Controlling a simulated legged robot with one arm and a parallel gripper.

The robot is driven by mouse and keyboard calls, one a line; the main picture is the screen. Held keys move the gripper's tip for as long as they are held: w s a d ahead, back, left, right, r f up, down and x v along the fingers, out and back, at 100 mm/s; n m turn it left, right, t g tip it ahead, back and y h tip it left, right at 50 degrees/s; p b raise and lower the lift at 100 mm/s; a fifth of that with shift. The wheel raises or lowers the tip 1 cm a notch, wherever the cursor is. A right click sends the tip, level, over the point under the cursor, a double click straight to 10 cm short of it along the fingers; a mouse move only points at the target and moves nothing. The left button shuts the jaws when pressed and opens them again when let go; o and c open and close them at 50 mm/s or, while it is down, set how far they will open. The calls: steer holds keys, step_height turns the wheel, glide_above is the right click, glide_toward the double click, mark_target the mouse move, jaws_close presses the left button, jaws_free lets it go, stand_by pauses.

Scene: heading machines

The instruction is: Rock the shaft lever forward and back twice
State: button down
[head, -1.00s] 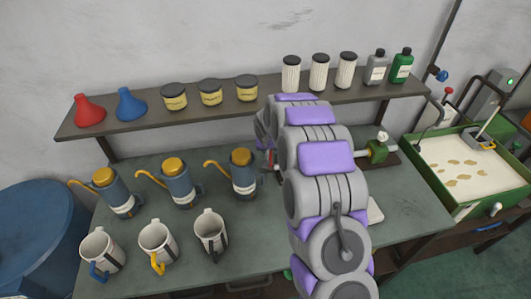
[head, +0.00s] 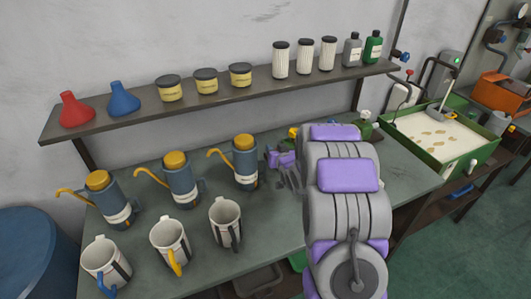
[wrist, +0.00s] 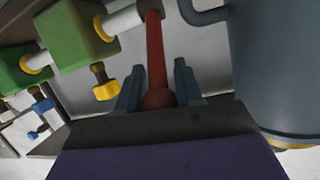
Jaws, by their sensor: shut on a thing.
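The shaft lever (wrist: 156,55) is a red bar with a round red knob. In the wrist view it stands between the two blue-grey fingers of my gripper (wrist: 158,88), which are shut on it near the knob. The lever's far end meets a pale shaft (wrist: 124,20) that runs through green bearing blocks (wrist: 75,32). In the head view my gripper (head: 282,168) is beside the rightmost oil can, partly behind my arm. The lever is hidden there, and a green block (head: 365,129) shows past my arm.
A blue oil can (head: 245,165) stands close to my gripper and fills the right of the wrist view. More cans and several mugs (head: 170,242) stand left on the bench. A shelf (head: 130,122) with jars and bottles runs behind. A green tray (head: 470,158) is at right.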

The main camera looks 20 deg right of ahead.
steer(key=shift+s+f+t+b, duration=0.4)
steer(key=shift+s+f+t, duration=0.35)
steer(key=shift+t, duration=0.35)
steer(key=c, duration=1.1)
jaws_free()
steer(key=shift+o, duration=0.2)
